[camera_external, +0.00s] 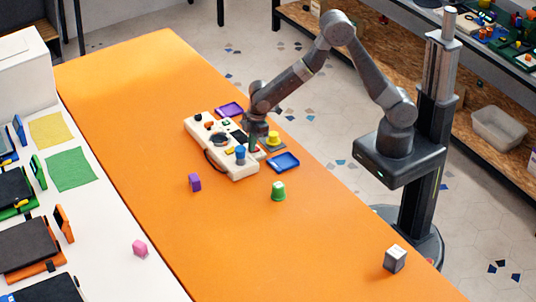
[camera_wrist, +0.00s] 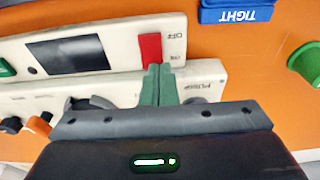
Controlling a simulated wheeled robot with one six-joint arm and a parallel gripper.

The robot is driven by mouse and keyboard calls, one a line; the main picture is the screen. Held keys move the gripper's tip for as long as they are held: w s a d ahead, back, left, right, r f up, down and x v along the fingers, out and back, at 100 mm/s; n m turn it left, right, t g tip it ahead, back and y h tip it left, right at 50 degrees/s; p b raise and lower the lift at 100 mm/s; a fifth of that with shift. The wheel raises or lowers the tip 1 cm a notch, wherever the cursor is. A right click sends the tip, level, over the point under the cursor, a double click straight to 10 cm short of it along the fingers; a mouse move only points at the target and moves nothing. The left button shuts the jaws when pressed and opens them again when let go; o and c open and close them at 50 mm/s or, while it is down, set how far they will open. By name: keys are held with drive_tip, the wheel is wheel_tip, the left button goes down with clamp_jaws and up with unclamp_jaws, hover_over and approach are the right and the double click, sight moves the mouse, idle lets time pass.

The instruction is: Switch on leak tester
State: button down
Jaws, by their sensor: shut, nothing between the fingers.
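The leak tester is a cream device (camera_external: 238,170) lying on the orange table, with knobs and a dark screen (camera_wrist: 68,54) on its panel. In the wrist view a red rocker switch (camera_wrist: 149,47) sits on the panel beside the screen, with OFF and ON printed next to it, upside down. My gripper (camera_wrist: 158,70) is shut and empty, its green fingertips at the ON end of the switch. I cannot tell whether they touch it. In the external view my gripper (camera_external: 253,147) is over the device's right side, and the arm partly hides that part.
A blue tray marked TIGHT (camera_external: 284,162) and an upturned green cup (camera_external: 278,191) are right of the device. A purple tray (camera_external: 229,109) and a yellow cup (camera_external: 273,138) are close behind. A purple block (camera_external: 195,182) lies in front; a grey box (camera_external: 396,258) stands far right.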

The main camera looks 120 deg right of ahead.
drive_tip(key=shift+w, duration=0.1)
drive_tip(key=shift+w+f+g+p, duration=0.1)
drive_tip(key=shift+f+g+p, duration=0.05)
drive_tip(key=shift+g+p, duration=0.3)
drive_tip(key=shift+f, duration=0.15)
drive_tip(key=shift+s+r, duration=0.2)
drive_tip(key=shift+s, duration=0.65)
wheel_tip(320, 180, up, 14)
drive_tip(key=s, duration=0.2)
drive_tip(key=shift+s+p, duration=0.15)
drive_tip(key=shift+p, duration=0.15)
